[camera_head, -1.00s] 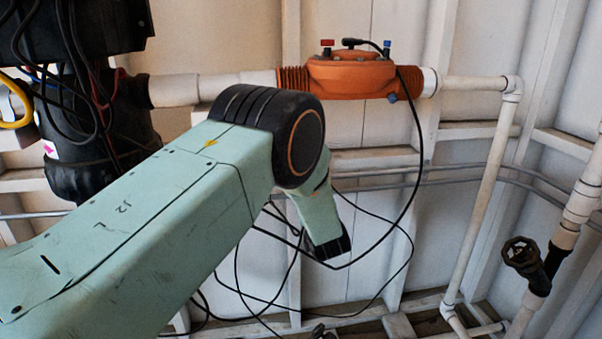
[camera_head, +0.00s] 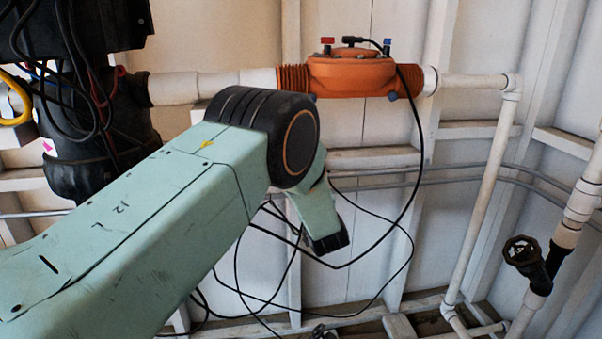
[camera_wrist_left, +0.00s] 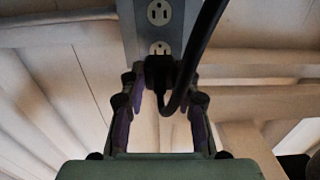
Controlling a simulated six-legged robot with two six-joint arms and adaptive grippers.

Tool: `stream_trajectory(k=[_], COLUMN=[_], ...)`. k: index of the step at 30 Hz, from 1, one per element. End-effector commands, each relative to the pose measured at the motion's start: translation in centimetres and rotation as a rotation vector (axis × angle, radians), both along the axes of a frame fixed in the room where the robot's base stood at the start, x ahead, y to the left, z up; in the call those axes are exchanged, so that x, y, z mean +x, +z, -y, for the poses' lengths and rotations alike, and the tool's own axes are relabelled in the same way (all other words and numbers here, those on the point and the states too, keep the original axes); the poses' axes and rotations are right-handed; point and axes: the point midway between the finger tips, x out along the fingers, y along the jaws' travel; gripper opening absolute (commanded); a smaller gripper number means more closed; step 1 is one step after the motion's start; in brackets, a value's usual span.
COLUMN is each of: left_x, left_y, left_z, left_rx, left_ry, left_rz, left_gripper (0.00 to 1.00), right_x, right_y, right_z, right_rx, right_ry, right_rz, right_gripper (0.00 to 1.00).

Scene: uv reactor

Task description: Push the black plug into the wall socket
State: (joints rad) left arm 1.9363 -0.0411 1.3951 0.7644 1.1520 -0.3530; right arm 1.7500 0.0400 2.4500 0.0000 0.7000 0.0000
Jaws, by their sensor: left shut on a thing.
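In the left wrist view the black plug (camera_wrist_left: 160,72) is between the fingertips of my left gripper (camera_wrist_left: 159,84), which is shut on it. Its thick black cord (camera_wrist_left: 202,45) loops down and back up past the right finger. The wall socket (camera_wrist_left: 158,14), a grey plate with two outlets, is straight beyond the plug. The plug overlaps the lower part of the lower outlet. I cannot tell whether its prongs touch or enter it. In the head view my left arm hides the gripper, plug and socket. My right gripper is not in view.
In the head view an orange reactor body (camera_head: 352,76) sits on white pipe (camera_head: 470,83) along the wall. A black cable (camera_head: 414,150) hangs from it in loops near my arm. A black valve (camera_head: 524,252) is at the right. Black equipment (camera_head: 75,30) fills the upper left.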

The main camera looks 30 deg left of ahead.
Motion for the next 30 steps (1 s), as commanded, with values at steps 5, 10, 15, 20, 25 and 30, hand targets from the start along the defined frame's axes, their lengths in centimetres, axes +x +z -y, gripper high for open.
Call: stream_trajectory(k=[5, 10, 15, 20, 25, 30], left_x=[0.20, 0.35, 0.53, 0.69, 0.87, 1.04], left_y=[0.01, -0.01, -0.02, 0.00, 0.01, 0.00], left_z=[-0.17, -0.31, -0.45, -0.57, -0.68, -0.81], left_rx=[0.000, -0.001, -0.001, -0.001, 0.000, 0.001], left_ry=[0.000, 0.000, 0.000, 0.000, 0.000, 0.000], left_rz=[0.001, 0.001, 0.001, 0.001, 0.001, 0.001], left_gripper=[0.00, 0.00, 0.00, 0.00, 0.00, 0.00], right_x=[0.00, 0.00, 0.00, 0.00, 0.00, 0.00], right_y=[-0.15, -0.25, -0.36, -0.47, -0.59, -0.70], right_z=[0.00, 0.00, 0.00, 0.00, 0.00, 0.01], right_rx=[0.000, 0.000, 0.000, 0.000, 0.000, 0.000], right_ry=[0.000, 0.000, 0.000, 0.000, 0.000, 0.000], right_rz=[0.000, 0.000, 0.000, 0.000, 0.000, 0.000], right_gripper=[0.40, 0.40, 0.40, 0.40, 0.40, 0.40])
